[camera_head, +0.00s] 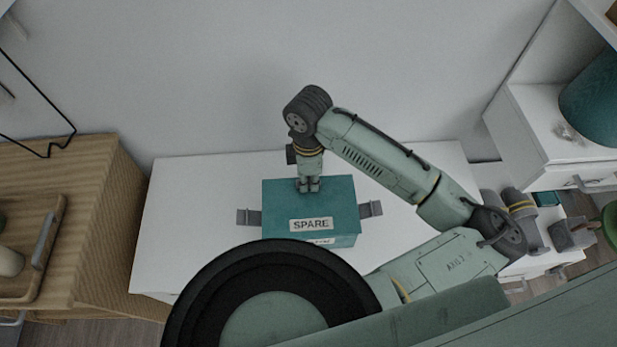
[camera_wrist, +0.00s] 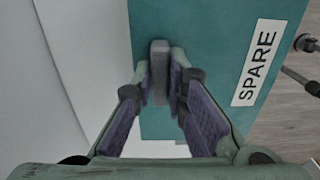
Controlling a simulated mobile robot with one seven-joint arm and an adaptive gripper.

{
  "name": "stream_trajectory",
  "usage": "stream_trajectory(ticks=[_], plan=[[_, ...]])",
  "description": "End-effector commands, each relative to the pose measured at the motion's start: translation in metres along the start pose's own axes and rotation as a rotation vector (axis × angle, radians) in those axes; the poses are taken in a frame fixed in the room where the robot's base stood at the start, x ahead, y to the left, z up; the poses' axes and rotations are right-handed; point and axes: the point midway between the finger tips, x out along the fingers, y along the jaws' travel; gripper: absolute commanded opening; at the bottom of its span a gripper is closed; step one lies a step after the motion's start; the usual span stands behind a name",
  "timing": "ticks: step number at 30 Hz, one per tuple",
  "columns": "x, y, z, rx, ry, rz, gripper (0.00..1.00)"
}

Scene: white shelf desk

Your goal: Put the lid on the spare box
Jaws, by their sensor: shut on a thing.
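A teal lid with a white SPARE label (camera_head: 335,195) is over the teal box (camera_head: 345,240) on the white desk. The box has grey handles sticking out at its left and right. My gripper (camera_head: 308,186) is above the lid's rear part. In the wrist view, my gripper's fingers (camera_wrist: 160,80) are shut on the lid's grey handle (camera_wrist: 158,60), and the lid (camera_wrist: 200,40) fills much of the picture. The lid covers the box's opening, and the box's front shows under it. I cannot tell whether the lid touches the rim all round.
The white desk (camera_head: 190,200) is clear left of the box. A wooden cabinet with a tray (camera_head: 25,290) stands at the left. White shelves with a teal vessel (camera_head: 595,100) are at the right. Several grey and teal items lie at the lower right. A wall is behind.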

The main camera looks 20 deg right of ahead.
Motion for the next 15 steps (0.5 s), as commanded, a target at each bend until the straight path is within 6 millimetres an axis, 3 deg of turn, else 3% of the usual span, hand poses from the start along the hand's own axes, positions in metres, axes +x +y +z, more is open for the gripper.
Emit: stream_trajectory(ticks=[15], plan=[[0.0055, 0.0001, 0.0002, 0.0, 0.0, 0.0, 0.0]])
